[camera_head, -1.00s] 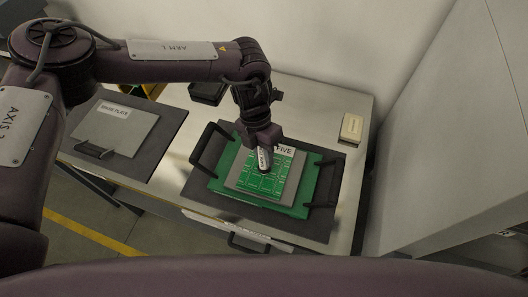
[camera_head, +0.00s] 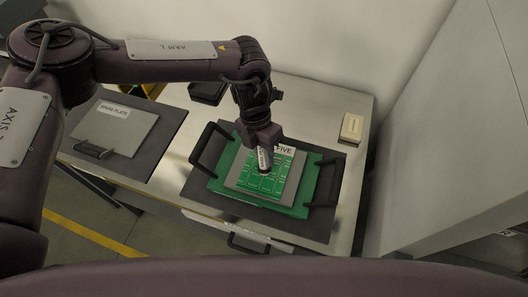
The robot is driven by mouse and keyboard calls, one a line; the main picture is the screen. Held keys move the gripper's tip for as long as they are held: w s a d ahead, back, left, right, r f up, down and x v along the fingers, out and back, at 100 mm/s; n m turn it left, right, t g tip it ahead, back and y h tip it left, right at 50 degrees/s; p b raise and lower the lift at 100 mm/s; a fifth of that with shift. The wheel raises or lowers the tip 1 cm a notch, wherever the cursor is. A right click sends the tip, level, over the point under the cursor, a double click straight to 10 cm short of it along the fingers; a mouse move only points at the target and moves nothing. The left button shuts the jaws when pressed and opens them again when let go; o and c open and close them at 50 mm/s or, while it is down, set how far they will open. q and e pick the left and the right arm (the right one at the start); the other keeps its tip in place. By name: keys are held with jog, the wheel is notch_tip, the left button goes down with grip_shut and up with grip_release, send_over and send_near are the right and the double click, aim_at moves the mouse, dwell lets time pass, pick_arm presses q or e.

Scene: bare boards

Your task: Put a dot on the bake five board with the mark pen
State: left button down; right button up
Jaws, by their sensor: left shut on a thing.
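The bake five board (camera_head: 283,181) is a green circuit board on a grey plate, with a label ending in "FIVE" (camera_head: 285,150) partly hidden by my arm. It sits on a larger green tray (camera_head: 303,207) with black handles. My left gripper (camera_head: 263,146) is over the upper left of the board, pointing down. It is shut on the mark pen (camera_head: 265,158), a pale pen with writing and a dark lower end. The pen is nearly upright and its low end is at or just above the board; I cannot tell if it touches. My right gripper is not in view.
A plate labelled "SPARE PLATE" (camera_head: 120,131) lies on a dark mat at the left. A dark tray (camera_head: 208,92) stands at the back. A small cream block (camera_head: 352,127) sits at the back right. A grey cabinet (camera_head: 450,150) bounds the right side.

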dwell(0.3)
pick_arm(q)
notch_tip(320, 180, up, 2)
jog(key=shift+p, duration=0.65)
jog(key=shift+r+p, duration=1.45)
jog(key=shift+r, duration=1.05)
